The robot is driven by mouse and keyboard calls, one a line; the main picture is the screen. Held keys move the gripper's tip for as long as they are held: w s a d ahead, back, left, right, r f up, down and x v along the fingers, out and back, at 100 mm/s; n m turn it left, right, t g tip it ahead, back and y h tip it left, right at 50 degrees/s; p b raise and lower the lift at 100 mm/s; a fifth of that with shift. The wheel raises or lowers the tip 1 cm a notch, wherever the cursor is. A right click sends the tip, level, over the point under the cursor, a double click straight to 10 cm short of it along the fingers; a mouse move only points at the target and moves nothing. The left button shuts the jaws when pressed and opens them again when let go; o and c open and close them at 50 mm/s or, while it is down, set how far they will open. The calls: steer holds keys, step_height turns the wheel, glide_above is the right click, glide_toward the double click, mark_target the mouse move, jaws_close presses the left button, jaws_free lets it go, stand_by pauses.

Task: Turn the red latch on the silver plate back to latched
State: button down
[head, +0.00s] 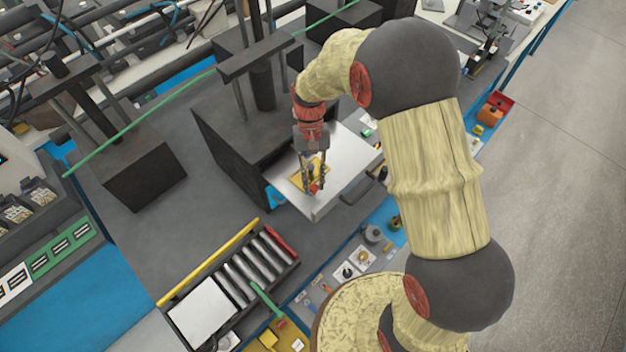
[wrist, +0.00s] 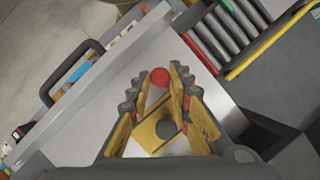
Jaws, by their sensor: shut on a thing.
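The silver plate (head: 347,160) juts out of a dark block in the head view. It also shows under my gripper in the wrist view (wrist: 100,115). The red latch shows as a round red knob (wrist: 160,77) in the wrist view, and as a small red spot (head: 315,188) in the head view. A yellow piece (wrist: 152,135) with a dark round pivot lies below the knob. My gripper (head: 313,184) points down at the plate, its fingers on either side of the knob, shut on the latch. The fingers partly hide the yellow piece in the wrist view (wrist: 158,84).
A dark block with posts (head: 225,140) stands behind the plate. A black handle (head: 357,192) is on the plate's right side. A tray of grey rollers (head: 235,280) with a yellow bar lies at the lower left. Grey bench surface is clear left of the plate.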

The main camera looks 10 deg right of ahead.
steer(key=shift+m, duration=0.6)
steer(key=shift+y, duration=0.3)
steer(key=c, duration=1.6)
jaws_free()
steer(key=v, duration=1.2)
steer(key=shift+s, duration=0.1)
